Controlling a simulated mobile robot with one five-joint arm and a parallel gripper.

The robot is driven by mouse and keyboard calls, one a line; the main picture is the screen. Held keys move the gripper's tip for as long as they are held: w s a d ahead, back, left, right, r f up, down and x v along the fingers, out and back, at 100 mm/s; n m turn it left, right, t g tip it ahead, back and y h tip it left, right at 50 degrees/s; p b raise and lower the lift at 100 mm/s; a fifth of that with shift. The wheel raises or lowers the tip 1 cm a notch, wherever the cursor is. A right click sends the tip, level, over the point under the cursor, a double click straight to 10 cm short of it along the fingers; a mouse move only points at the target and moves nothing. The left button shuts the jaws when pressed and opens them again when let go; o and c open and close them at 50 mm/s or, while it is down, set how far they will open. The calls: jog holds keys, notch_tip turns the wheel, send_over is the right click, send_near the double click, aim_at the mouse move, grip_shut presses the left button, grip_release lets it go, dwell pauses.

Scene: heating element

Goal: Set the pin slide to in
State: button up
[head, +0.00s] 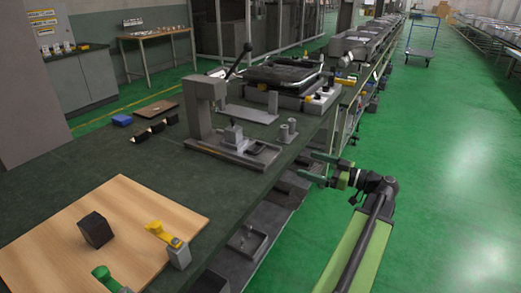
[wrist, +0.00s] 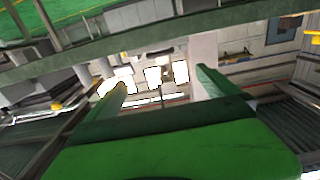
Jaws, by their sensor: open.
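A grey press-like fixture (head: 207,108) with a black-knobbed lever stands on the dark green bench. A small grey block with an upright knob (head: 233,133) sits on its base plate (head: 262,157); it may be the pin slide, but I cannot tell for certain, nor whether it is in or out. My gripper (head: 313,168) is open and empty, with green fingers, off the bench's right edge and to the right of the fixture. In the wrist view my open gripper (wrist: 160,86) has its two fingers apart, with nothing between them; the fixture is not recognisable there.
Two small grey cylinders (head: 288,130) stand right of the fixture. A wooden board (head: 60,222) at front left carries a black cube (head: 96,230), a yellow-topped clamp (head: 166,240) and a green-handled part (head: 108,279). A black-topped device (head: 283,73) stands behind. Green floor is free at right.

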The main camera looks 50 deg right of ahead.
aim_at(267, 156)
jog(key=x, duration=1.7)
jog(key=shift+w, duration=0.2)
jog(key=c, duration=2.1)
jog(key=shift+o, duration=0.2)
